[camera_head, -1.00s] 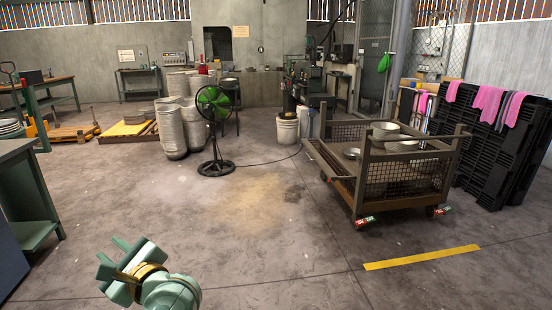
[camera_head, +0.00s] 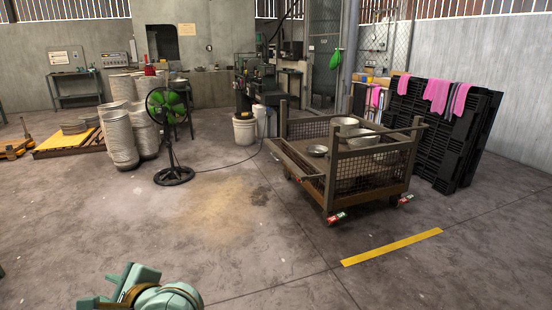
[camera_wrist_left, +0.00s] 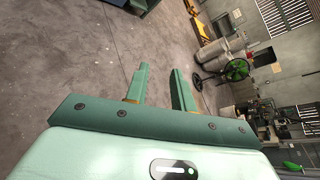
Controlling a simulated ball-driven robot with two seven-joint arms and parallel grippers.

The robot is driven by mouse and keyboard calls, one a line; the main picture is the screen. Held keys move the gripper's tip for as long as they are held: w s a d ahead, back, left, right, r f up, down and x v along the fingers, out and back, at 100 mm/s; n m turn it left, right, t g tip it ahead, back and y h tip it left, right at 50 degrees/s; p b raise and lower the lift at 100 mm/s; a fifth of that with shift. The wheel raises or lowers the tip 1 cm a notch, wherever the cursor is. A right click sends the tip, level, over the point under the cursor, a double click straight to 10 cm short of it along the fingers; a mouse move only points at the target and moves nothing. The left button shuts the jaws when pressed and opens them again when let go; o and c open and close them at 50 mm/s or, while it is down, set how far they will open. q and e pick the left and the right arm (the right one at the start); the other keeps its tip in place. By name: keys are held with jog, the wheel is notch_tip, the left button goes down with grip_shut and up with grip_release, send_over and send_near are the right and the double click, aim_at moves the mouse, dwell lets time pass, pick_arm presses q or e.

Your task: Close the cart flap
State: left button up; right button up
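The wheeled mesh cart (camera_head: 371,171) stands right of the middle in the head view, with metal bowls (camera_head: 345,123) inside. Its flap (camera_head: 294,158) is on the left side and looks lowered, sticking outward from the cart. My left gripper (camera_head: 108,287) is at the bottom left of the head view, far from the cart with open floor between. In the left wrist view its two fingers (camera_wrist_left: 160,80) are apart with nothing between them. The cart does not show clearly in that view. My right gripper is not in view.
A white bucket (camera_head: 244,131) is behind the cart's left side. Black pallets (camera_head: 441,135) lean at the right. The floor before the cart is clear.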

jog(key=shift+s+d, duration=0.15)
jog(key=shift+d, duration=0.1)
